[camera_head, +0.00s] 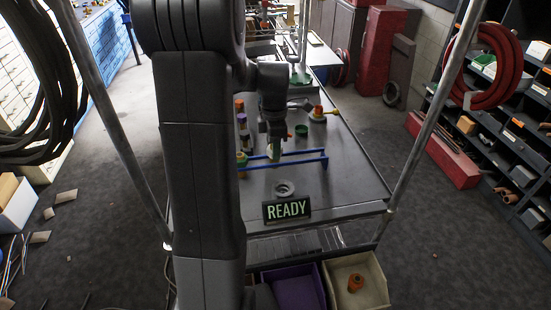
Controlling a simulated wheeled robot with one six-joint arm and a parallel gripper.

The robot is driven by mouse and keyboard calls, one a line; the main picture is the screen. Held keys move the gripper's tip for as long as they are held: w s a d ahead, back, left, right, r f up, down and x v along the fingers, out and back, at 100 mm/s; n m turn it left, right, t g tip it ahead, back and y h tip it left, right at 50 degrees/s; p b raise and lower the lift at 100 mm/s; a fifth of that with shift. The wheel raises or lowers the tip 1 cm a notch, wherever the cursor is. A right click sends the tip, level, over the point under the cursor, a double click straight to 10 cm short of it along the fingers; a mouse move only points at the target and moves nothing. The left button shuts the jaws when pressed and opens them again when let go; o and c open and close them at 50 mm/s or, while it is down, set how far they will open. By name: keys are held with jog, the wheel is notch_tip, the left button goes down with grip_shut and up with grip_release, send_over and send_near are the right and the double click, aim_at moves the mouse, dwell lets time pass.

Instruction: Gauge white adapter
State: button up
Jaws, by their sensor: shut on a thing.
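My gripper (275,142) points down over the grey table and is shut on a small pale piece, which looks like the white adapter (274,154). The arm and fingers hide much of it, so its shape is unclear. It is beside the blue rails (290,160). A round grey socket (285,188), apparently the gauge, is set in the table nearer to me, apart from the gripper. A sign reading "READY" (287,209) stands just in front of it.
Orange, purple and green pieces (242,122) stand left of my gripper. A green cup (301,131) and an orange-topped piece (318,112) are to its right. A purple bin (298,290) and a cream bin (358,278) holding an orange piece are at the front. Pigeonhole shelves (490,120) stand right.

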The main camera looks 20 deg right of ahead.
jog(key=shift+r+p, duration=2.4)
jog(key=shift+r, duration=0.75)
jog(key=shift+f, duration=0.1)
